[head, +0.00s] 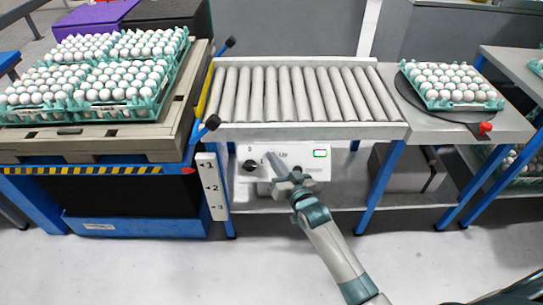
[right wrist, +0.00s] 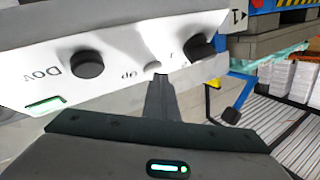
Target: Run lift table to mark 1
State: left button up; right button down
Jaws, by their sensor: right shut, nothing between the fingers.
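The lift table (head: 90,171) stands at the left, carrying a pallet (head: 150,143) with trays of eggs. Its red pointer (head: 187,170) is about level with mark 1 on the white mark strip (head: 212,187), perhaps slightly below. A white control panel (head: 318,172) hangs under the roller conveyor; it also shows upside down in the right wrist view (right wrist: 120,52). It has black knobs, a small grey button (right wrist: 153,67) and a green-lit display (head: 320,153). My right gripper (head: 271,157) is shut and empty, its tips at the button; contact cannot be told. My left gripper is out of view.
The roller conveyor (head: 300,130) runs above the panel. To its right, a table (head: 505,122) bears a dark round plate with a tray of eggs (head: 450,85) and a red knob (head: 485,128). Black-knobbed levers (head: 212,122) stand by the lift table. The front floor is clear.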

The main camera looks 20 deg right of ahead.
dwell(0.9)
jog(key=shift+s+a+r+p, duration=0.2)
jog(key=shift+s+r+p, duration=0.5)
jog(key=shift+p, duration=0.4)
jog(key=s+r+p, duration=0.2)
jog(key=p, duration=0.1)
jog(key=s+a+r+p, duration=0.1)
jog(key=p, duration=0.1)
jog(key=shift+s+r, duration=0.15)
jog(key=shift+s, duration=0.15)
dwell(0.6)
